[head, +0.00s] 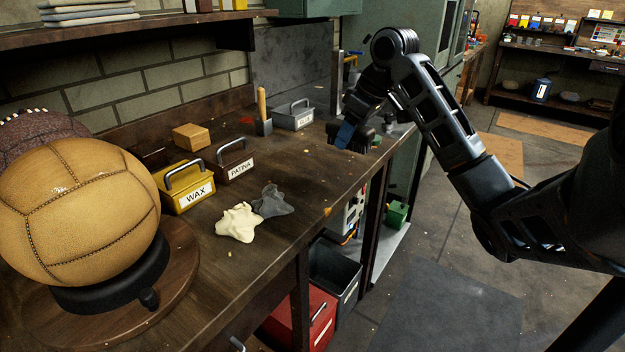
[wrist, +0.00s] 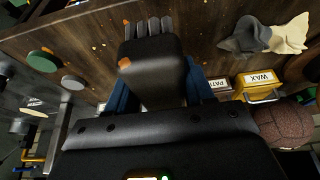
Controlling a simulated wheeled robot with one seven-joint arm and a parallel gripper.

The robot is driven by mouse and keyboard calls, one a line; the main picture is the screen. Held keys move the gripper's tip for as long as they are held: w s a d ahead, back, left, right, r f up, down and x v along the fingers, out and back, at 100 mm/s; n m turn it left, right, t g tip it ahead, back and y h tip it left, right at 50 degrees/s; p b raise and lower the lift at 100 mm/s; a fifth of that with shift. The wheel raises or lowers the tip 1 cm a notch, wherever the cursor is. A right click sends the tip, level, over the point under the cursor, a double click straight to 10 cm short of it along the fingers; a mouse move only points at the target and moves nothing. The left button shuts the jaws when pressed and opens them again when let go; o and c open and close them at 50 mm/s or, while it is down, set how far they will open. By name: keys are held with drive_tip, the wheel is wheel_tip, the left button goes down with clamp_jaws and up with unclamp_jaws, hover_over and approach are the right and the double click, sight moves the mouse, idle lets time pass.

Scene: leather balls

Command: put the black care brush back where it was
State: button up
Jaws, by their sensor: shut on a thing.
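My gripper (head: 350,134) is over the far right part of the workbench, near its front edge. In the wrist view its blue fingers (wrist: 155,95) are shut on a dark block with grey bristle tufts at its end, the black care brush (wrist: 150,62). Small orange specks or patches show on the brush. In the head view the brush is dark and hard to tell from my gripper. I cannot tell whether it touches the bench top.
The bench (head: 290,180) holds a yellow WAX box (head: 183,190), a brown PATINA box (head: 236,162), a grey labelled box (head: 293,116), a wooden-handled tool in a holder (head: 263,112), a tan block (head: 191,136), cream (head: 238,222) and grey (head: 272,202) cloths, and a tan ball (head: 80,210).

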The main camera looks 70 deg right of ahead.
hover_over(299, 179)
drive_tip(key=s, duration=0.1)
wheel_tip(299, 179, down, 6)
drive_tip(key=shift+s+f+p, duration=0.15)
drive_tip(key=shift+f+p, duration=0.1)
drive_tip(key=shift+p, duration=0.2)
drive_tip(key=shift+f, duration=2.1)
drive_tip(key=shift+f, duration=0.35)
